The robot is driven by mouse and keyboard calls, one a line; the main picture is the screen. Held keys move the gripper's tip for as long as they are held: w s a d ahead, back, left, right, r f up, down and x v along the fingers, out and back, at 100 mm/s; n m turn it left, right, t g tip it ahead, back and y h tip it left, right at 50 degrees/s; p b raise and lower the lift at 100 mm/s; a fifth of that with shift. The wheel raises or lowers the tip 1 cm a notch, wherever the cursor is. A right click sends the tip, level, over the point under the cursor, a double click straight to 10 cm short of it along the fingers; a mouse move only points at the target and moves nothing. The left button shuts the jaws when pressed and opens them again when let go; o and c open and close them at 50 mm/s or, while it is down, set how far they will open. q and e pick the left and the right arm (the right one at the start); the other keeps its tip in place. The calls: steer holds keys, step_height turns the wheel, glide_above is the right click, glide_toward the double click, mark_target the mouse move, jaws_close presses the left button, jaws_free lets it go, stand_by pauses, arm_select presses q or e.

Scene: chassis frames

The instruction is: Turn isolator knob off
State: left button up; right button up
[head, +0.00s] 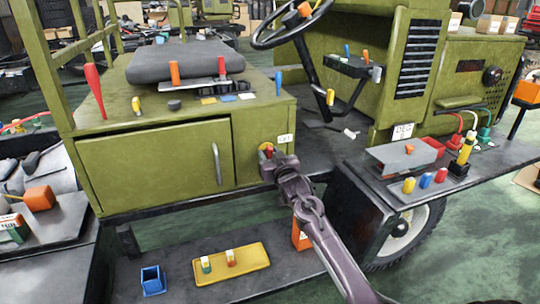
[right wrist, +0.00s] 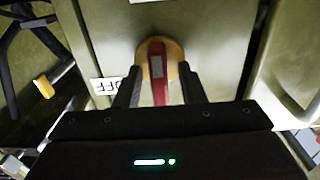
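The isolator knob (head: 267,149) has a red handle on a round yellow base. It sits on the green side panel of the vehicle, at the right end of the cabinet front. In the right wrist view, the red handle (right wrist: 159,88) points along the picture's vertical, with a pale mark on it. A white label reading OFF (right wrist: 107,86) shows beside it, upside down. My right gripper (right wrist: 158,80) is open, one finger on each side of the handle with visible gaps. In the head view the right gripper (head: 272,166) partly covers the knob. My left gripper is not in view.
The cabinet door (head: 155,165) with its upright handle (head: 217,163) is left of the knob. A low step below holds a yellow tray (head: 232,264) and a blue bin (head: 153,280). A side shelf (head: 400,195) with small coloured items lies right of my arm.

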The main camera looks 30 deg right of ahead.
jaws_close()
